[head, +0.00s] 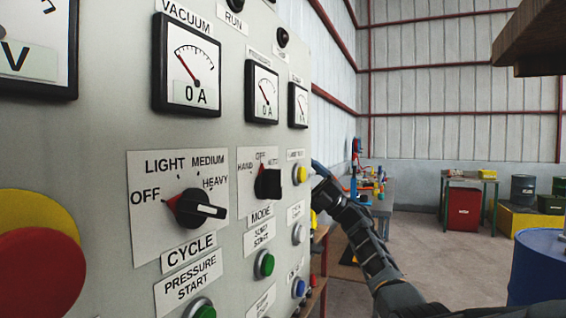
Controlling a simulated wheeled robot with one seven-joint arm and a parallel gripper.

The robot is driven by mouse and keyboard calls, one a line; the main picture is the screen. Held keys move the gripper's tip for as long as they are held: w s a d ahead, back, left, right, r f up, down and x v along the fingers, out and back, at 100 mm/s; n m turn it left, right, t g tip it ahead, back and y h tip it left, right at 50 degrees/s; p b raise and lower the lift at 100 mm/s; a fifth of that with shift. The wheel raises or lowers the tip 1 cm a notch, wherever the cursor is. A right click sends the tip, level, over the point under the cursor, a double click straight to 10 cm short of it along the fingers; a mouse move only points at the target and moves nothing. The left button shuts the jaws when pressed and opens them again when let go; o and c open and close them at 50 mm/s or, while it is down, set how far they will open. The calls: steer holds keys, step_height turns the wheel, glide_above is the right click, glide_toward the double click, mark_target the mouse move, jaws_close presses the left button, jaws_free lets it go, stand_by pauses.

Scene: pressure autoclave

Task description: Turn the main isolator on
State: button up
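The grey control panel (110,120) fills the left of the head view and is seen at a steep angle. No part that I can read is labelled as the main isolator. A large red round control on a yellow disc (36,270) is cut off at the left edge; I cannot tell whether it is the isolator or a stop button. My dark arm reaches up from the lower right to the panel's far right side. My gripper (319,180) is small there, close to the panel's far edge, and its fingers cannot be made out.
The cycle knob (198,208) and the mode knob (268,184) stick out from the panel. Dial gauges (187,65) sit above, and green buttons (264,264) below. A workbench (380,200), a red cabinet (464,208) and a blue drum (538,268) stand beyond. Open floor lies between.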

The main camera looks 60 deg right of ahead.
steer(key=p+x, duration=0.1)
steer(key=x, duration=0.4)
steer(key=c, duration=1)
steer(key=shift+o, duration=0.2)
